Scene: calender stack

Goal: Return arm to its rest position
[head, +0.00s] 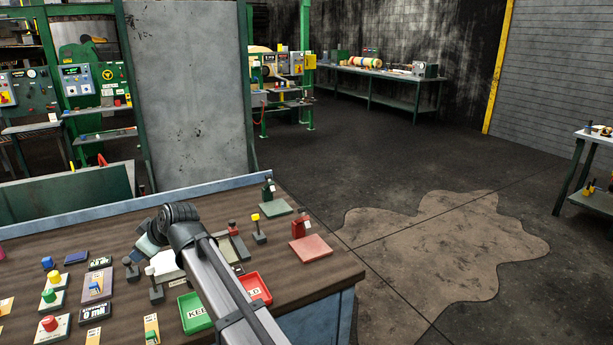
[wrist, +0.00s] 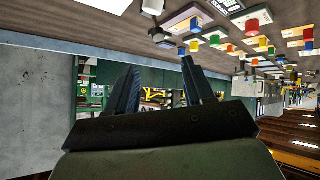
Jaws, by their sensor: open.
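My gripper (wrist: 160,66) shows in the wrist view with its two dark fingers spread apart and nothing between them. In the head view my arm reaches from the lower middle over the workbench (head: 335,262), its dark joint above the bench's middle. The fingers cannot be made out clearly there. The wrist picture is upside down, with the bench top (wrist: 60,32) along its upper edge. The fingers point toward the far side, apart from the panel controls.
A green tray (head: 193,313) and a red tray (head: 257,287) lie beside my arm. Several push-buttons, including a red one (head: 49,323), and small levers stand on the bench. A tall grey panel (head: 190,90) rises behind it. Open floor (head: 440,250) lies to the right.

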